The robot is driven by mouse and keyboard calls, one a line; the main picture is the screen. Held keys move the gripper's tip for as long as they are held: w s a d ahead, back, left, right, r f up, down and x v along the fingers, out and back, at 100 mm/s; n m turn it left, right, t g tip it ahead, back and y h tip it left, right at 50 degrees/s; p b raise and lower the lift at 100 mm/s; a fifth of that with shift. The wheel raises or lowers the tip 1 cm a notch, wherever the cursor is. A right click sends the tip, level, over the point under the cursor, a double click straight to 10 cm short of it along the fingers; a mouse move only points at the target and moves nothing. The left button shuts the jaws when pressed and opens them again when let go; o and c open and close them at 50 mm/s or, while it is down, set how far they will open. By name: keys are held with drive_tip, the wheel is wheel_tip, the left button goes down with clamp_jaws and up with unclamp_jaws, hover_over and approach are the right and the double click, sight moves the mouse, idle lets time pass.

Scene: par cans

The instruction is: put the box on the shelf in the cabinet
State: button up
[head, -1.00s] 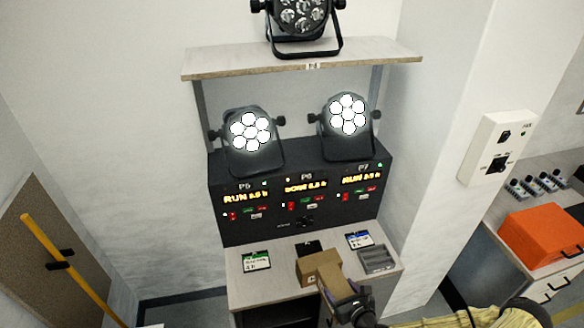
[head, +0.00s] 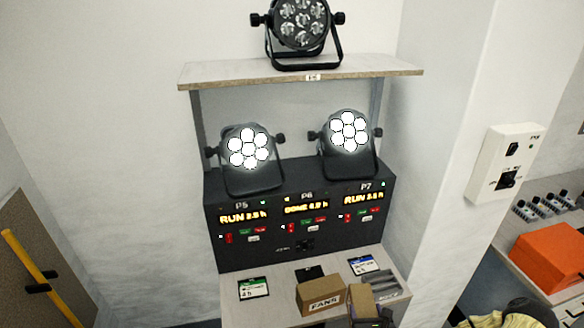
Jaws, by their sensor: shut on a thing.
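My gripper (head: 368,313) is low in the head view, at the front right of the counter (head: 288,277). It is shut on a small plain brown box (head: 361,299); its fingers are mostly hidden. The held box shows just right of a larger cardboard box marked FANS (head: 320,298), which stands on the counter. I cannot tell whether the two boxes touch. The inside of a cabinet and its shelf do not show; the counter's underside is cut off by the picture's lower edge.
A grey tray (head: 387,288) lies right of the held box. Cards (head: 254,289) lie on the counter. Behind are a black panel (head: 300,235) and two lit par cans (head: 249,150) (head: 348,131). An upper board (head: 220,72) bears an unlit par can (head: 303,22). An orange case (head: 548,257) is at right.

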sight(371, 302)
wheel_tip(371, 302, down, 4)
drive_tip(key=shift+d+r+b, duration=0.1)
drive_tip(key=shift+r+b, duration=0.15)
drive_tip(key=shift+b, duration=0.9)
drive_tip(key=shift+r, duration=0.15)
drive_tip(key=w+r, duration=0.1)
drive_tip(key=r, duration=0.1)
drive_tip(key=w+d+r, duration=0.1)
drive_tip(key=r, duration=0.1)
drive_tip(key=w+d+r, duration=0.1)
drive_tip(key=r, duration=0.1)
drive_tip(key=shift+w+p, duration=0.25)
drive_tip(key=shift+p, duration=0.15)
drive_tip(key=r, duration=0.1)
drive_tip(key=w+r, duration=0.1)
drive_tip(key=a+r, duration=0.1)
drive_tip(key=shift+w+r, duration=0.25)
drive_tip(key=shift+w, duration=0.15)
drive_tip(key=w+a+r+n+y, duration=0.1)
drive_tip(key=a+r+n+y, duration=0.2)
drive_tip(key=a, duration=0.5)
drive_tip(key=shift+r+g+y+b, duration=0.35)
drive_tip(key=shift+r+y, duration=0.15)
drive_tip(key=shift+r, duration=0.35)
drive_tip(key=shift+w+a+n, duration=0.2)
drive_tip(key=shift+w+n, duration=0.05)
drive_tip(key=shift+n, duration=0.05)
